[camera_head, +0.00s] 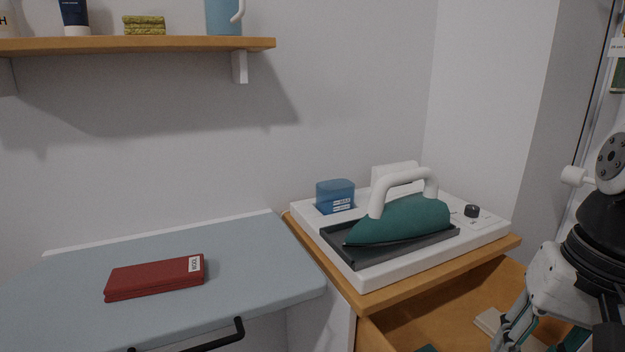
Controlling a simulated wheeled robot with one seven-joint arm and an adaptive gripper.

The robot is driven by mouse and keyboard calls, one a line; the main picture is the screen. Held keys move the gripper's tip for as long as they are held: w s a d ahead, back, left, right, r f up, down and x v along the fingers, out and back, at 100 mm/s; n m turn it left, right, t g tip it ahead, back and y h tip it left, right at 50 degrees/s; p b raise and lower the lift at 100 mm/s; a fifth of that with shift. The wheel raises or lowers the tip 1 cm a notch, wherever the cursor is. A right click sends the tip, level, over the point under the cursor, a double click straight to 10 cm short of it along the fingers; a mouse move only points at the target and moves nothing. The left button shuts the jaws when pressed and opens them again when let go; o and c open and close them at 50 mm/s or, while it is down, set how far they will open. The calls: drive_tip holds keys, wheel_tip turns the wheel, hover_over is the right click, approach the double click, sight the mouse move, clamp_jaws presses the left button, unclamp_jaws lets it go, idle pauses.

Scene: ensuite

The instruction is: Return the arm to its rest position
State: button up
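My arm comes in at the right edge and points downward. My gripper (540,318) is at the lower right, over or just inside the open wooden drawer (420,318). Its lower end is partly cut off by the frame, so I cannot tell whether it is open or shut. I see nothing clearly held in it.
A teal iron (405,221) with a white handle rests on a white station (372,276) on the wooden cabinet. A red folded item (150,279) lies on the blue-grey board (245,262). A wooden shelf (190,44) is above. The drawer holds a pale block (488,321).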

drive_tip(key=s+a+n+h, duration=0.1)
drive_tip(key=s+a+n, duration=0.5)
drive_tip(key=s+a, duration=0.25)
wheel_tip(320, 180, up, 18)
drive_tip(key=t+p, duration=0.3)
drive_tip(key=p, duration=1.3)
drive_tip(key=shift+d+p, duration=0.25)
drive_tip(key=shift+p, duration=0.15)
